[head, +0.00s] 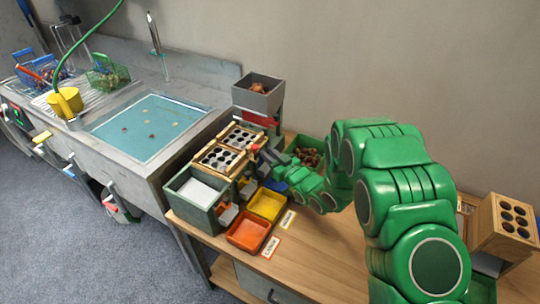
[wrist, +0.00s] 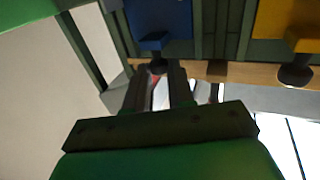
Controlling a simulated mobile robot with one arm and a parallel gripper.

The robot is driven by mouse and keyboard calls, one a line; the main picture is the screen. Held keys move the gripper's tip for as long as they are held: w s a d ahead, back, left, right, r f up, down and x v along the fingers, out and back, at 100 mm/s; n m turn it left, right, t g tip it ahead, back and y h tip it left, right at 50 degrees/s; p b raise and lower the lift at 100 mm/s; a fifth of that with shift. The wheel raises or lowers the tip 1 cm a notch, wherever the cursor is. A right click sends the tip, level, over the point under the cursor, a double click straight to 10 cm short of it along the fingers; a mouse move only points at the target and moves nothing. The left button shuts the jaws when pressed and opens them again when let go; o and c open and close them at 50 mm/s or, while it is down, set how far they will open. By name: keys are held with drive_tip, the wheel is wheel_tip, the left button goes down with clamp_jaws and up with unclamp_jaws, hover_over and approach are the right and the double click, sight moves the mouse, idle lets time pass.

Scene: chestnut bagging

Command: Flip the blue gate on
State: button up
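The blue gate (wrist: 172,18) shows at the top of the wrist view, a blue panel with a small ledge at its lower edge and a dark knob below. My gripper (wrist: 162,70) has its two dark fingers pointing toward the gate's lower edge, with a gap between them and nothing held. The fingertips are close to the ledge and knob; I cannot tell whether they touch. In the head view, my gripper (head: 262,158) is beside the wooden sorter (head: 226,150), and my arm hides part of that area, so the gate is not clear there.
A yellow panel (wrist: 285,18) with its own knob is right of the blue gate. In the head view, yellow (head: 267,204) and orange (head: 248,233) trays stand in front, a grey hopper (head: 258,95) behind, and a green box of chestnuts (head: 292,146) beside. The sink (head: 150,125) is left.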

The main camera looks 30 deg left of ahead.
clamp_jaws()
drive_tip(key=shift+r, duration=1.8)
drive_tip(key=o, duration=0.8)
unclamp_jaws()
drive_tip(key=v, duration=0.7)
drive_tip(key=shift+s+d, duration=0.15)
drive_tip(key=shift+d, duration=0.2)
